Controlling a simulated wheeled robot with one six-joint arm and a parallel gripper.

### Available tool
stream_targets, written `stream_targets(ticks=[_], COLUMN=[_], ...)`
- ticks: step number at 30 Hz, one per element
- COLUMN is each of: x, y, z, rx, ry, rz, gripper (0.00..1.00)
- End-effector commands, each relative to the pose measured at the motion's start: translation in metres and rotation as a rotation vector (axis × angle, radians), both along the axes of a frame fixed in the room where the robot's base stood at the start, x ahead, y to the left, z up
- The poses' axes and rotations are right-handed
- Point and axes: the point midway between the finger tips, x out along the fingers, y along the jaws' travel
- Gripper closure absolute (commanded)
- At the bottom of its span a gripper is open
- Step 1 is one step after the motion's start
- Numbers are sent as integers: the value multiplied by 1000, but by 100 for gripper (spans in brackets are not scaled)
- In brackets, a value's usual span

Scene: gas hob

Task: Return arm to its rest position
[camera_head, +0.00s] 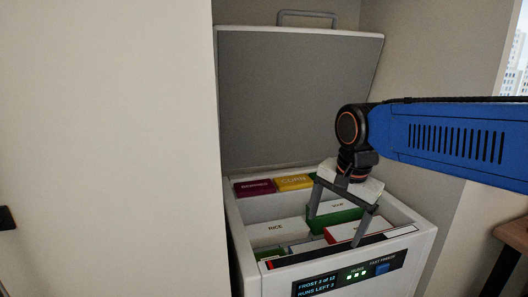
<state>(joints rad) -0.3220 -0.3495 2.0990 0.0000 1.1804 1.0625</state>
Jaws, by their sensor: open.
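My arm (440,137) reaches in from the right edge, its blue link roughly level and its dark wrist bent down. My gripper (334,230) points down into the open top of a white chest freezer (237,232). Its two grey fingers are spread apart, with nothing seen held between them. The fingertips are close to a green and white box (335,219) and a white box with a red edge (345,232). I cannot tell whether they touch these boxes.
The freezer lid (295,100) stands open behind my gripper. A RICE box (276,232), a purple box (254,187) and a yellow CORN box (294,182) are inside. Walls flank the freezer. A brown table (514,234) stands at the right edge.

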Motion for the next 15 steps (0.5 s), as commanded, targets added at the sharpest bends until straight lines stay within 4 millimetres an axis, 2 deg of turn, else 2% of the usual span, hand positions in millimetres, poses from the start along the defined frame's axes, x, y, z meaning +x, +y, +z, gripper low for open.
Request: stream_targets(ticks=[1,6,15], x=[-11,-42,-92], y=[-16,-55,-103], z=[-4,-21,-57], rx=[-9,-65,-209], ry=[-28,-120,-249], rz=[44,234,522], gripper=[16,16,16])
